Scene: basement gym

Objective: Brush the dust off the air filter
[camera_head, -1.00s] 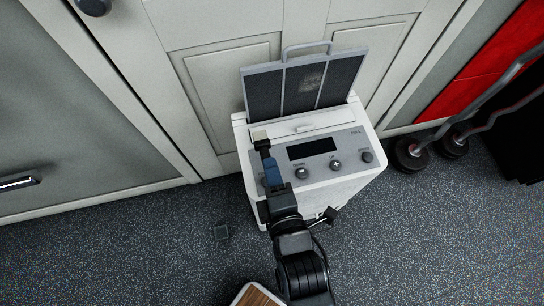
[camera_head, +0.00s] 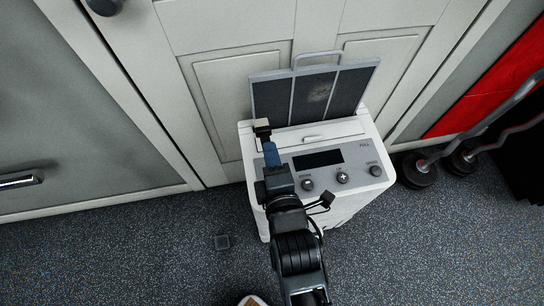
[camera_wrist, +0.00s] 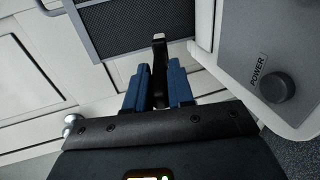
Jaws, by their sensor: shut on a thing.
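The air filter (camera_head: 270,98) is a dark mesh panel in a grey frame with a wire handle, standing up from the back of a white appliance (camera_head: 340,203). A pale dust patch (camera_head: 318,92) shows on its right-middle part. The mesh also shows at the top of the wrist view (camera_wrist: 135,25). My gripper (camera_head: 269,146) has blue fingers shut on a slim dark brush (camera_head: 263,130) with a cream tip. In the wrist view the brush (camera_wrist: 159,75) points up between the fingers (camera_wrist: 157,66). The tip is near the filter's lower left; I cannot tell whether it touches.
The appliance's sloped panel has a dark display (camera_head: 318,160) and several knobs, including the power knob (camera_wrist: 277,87). White panelled doors (camera_head: 225,90) stand behind. A barbell rack with weights (camera_head: 420,170) is at right.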

